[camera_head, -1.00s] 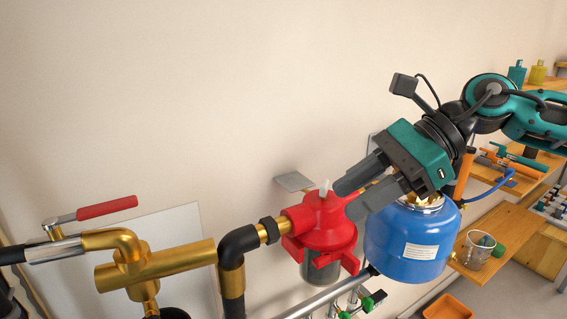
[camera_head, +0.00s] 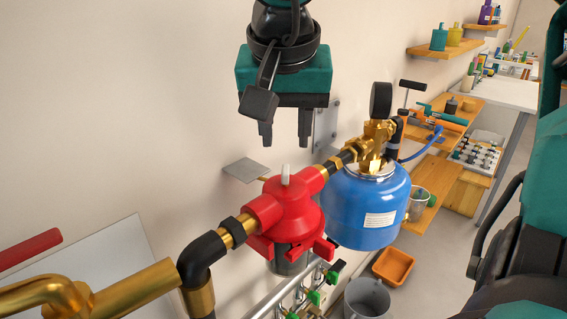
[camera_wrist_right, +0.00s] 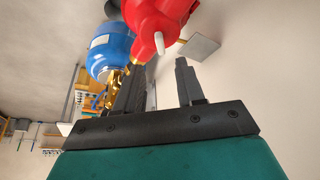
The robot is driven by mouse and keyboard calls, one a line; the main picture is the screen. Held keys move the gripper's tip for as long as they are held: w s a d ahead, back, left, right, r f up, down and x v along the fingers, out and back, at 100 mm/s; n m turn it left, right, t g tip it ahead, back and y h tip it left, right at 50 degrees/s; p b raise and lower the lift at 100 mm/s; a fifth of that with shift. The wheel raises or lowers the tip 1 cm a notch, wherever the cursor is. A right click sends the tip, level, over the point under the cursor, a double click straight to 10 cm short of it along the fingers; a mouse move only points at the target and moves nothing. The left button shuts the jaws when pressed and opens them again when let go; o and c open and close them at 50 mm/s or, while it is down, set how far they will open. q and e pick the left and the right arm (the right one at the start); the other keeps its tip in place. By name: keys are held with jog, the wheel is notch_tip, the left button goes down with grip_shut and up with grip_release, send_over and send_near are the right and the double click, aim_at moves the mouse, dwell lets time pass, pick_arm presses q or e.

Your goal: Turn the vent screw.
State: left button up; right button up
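The vent screw looks to be the small pale pin (camera_head: 285,174) standing upright on top of the red housing (camera_head: 290,210). The pin also shows in the right wrist view (camera_wrist_right: 159,43), on the red housing (camera_wrist_right: 155,15). My right gripper (camera_head: 285,143) points down above the pin, with its two fingers apart and nothing between them. In the right wrist view my gripper (camera_wrist_right: 159,68) is also open, and the pin lies beyond the gap between its fingertips, apart from them. My left gripper is not in view.
Brass and black piping (camera_head: 205,250) joins the red housing on the left. A blue tank (camera_head: 365,205) with brass fittings and a gauge (camera_head: 381,99) stands to the right. A grey plate (camera_head: 245,170) sits behind the housing. A red lever handle (camera_head: 28,249) is at far left.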

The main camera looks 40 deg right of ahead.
aim_at(286, 169)
jog(key=x, duration=0.7)
jog(key=shift+f, duration=0.2)
jog(key=shift+c, duration=0.4)
grip_shut()
